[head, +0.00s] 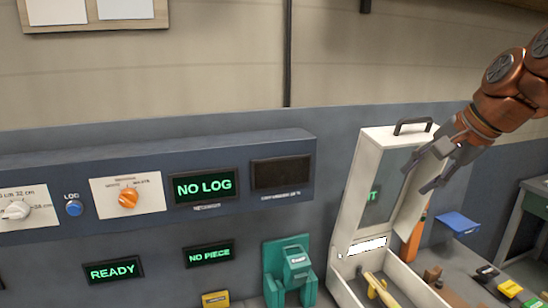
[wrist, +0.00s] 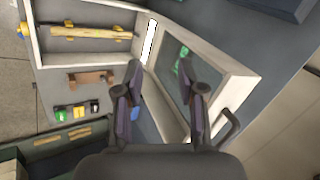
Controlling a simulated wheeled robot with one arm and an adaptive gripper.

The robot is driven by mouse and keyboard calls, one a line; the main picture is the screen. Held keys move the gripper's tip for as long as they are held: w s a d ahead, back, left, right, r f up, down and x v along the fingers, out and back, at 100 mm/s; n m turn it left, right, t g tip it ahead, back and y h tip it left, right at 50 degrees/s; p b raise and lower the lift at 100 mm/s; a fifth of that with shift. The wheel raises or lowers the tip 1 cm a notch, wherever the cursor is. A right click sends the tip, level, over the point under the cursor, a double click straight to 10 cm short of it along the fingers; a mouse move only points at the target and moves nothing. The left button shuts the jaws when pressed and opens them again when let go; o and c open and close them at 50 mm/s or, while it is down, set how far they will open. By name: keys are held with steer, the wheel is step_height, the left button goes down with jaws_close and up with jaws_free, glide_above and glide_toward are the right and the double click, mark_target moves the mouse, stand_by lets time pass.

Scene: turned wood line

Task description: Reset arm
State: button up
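My gripper (head: 436,168) is at the upper right in the head view, in front of the raised lid of a white case. The lid (head: 358,185) stands open, with a dark handle (head: 413,126) on its top edge and a glassy panel. In the wrist view my gripper (wrist: 160,100) has its two fingers spread apart with nothing between them. The lid (wrist: 232,95) lies behind and to the right of the fingers there. I cannot tell whether a finger touches the lid.
The case holds a yellow turned piece (wrist: 85,32). A panel (head: 150,185) reads "NO LOG", with "READY" and "NO PIECE" displays (head: 208,254) below. A teal device (head: 290,270) stands left of the case. A blue box (head: 457,223) and small coloured items (head: 510,288) lie right.

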steer(key=s+a+f+n+g+h, duration=0.1)
steer(key=s+a+f+n+g, duration=0.15)
steer(key=s+a+f, duration=0.4)
steer(key=s+a+f+n+g, duration=0.2)
steer(key=s+a+f+n, duration=0.15)
steer(key=f, duration=0.55)
steer(key=s+f+n+g+h+b, duration=0.1)
steer(key=s+f+n+g+h, duration=0.1)
steer(key=s+f, duration=1.4)
steer(key=s+n+g, duration=0.1)
steer(key=s+n, duration=0.1)
steer(key=shift+s+d, duration=0.35)
steer(key=shift+s, duration=0.05)
steer(key=shift+d+f, duration=0.1)
